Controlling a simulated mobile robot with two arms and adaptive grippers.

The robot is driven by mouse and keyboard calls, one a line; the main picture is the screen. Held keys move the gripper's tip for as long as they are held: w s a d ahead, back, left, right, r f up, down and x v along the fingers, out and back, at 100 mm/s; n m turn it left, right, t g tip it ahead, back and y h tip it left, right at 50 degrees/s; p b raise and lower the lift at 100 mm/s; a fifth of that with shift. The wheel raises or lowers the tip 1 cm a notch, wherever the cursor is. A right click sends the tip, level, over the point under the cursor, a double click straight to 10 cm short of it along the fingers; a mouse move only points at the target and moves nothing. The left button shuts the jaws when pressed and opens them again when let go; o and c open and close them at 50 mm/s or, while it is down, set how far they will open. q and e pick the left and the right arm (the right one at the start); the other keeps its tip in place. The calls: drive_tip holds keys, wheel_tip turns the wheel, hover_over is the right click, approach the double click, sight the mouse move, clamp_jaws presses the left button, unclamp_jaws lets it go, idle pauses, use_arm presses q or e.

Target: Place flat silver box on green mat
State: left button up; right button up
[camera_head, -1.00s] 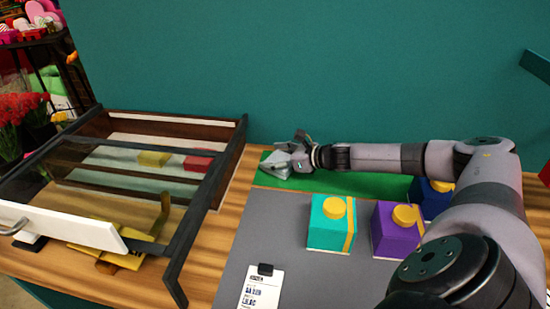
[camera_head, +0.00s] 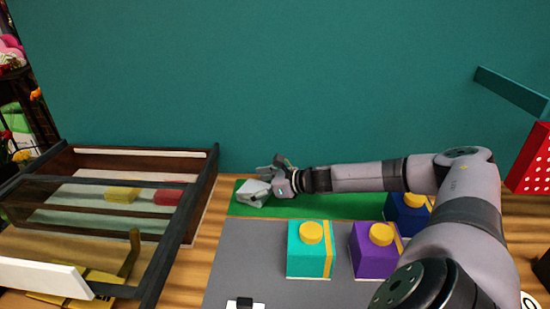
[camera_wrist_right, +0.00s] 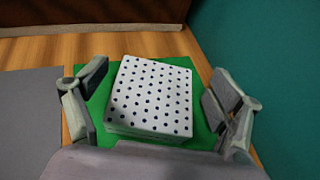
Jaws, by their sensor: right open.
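The flat silver box (camera_head: 253,193) is at the left end of the green mat (camera_head: 320,206), against the back wall side. In the right wrist view it shows as a pale box with dark dots (camera_wrist_right: 152,95), with green mat visible around it, and it looks to lie flat on the mat. My right gripper (camera_head: 264,182) is open, and in the wrist view its fingers (camera_wrist_right: 160,78) stand on either side of the box, with a gap on each side. The box's underside is hidden. My left gripper is not in view.
A teal box (camera_head: 308,262) and a purple box (camera_head: 372,260) stand on the grey mat (camera_head: 250,262). A blue box (camera_head: 405,215) is behind my right arm. A glass-topped drawer case (camera_head: 185,215) is at left. A red dotted object (camera_head: 530,165) is at right.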

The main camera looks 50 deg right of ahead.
sight(251, 187)
drive_tip(key=b+v, duration=0.3)
drive_tip(key=shift+s+d+f, duration=0.1)
drive_tip(key=shift+s+f, duration=0.1)
drive_tip(key=shift+s, duration=0.15)
drive_tip(key=b+v, duration=0.1)
drive_tip(key=v, duration=0.1)
drive_tip(key=b+v, duration=0.2)
drive_tip(key=v, duration=0.1)
drive_tip(key=shift+s+r, duration=0.1)
drive_tip(key=shift+r, duration=0.35)
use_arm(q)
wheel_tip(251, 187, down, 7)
use_arm(e)
drive_tip(key=shift+s+r, duration=0.15)
drive_tip(key=shift+s, duration=0.25)
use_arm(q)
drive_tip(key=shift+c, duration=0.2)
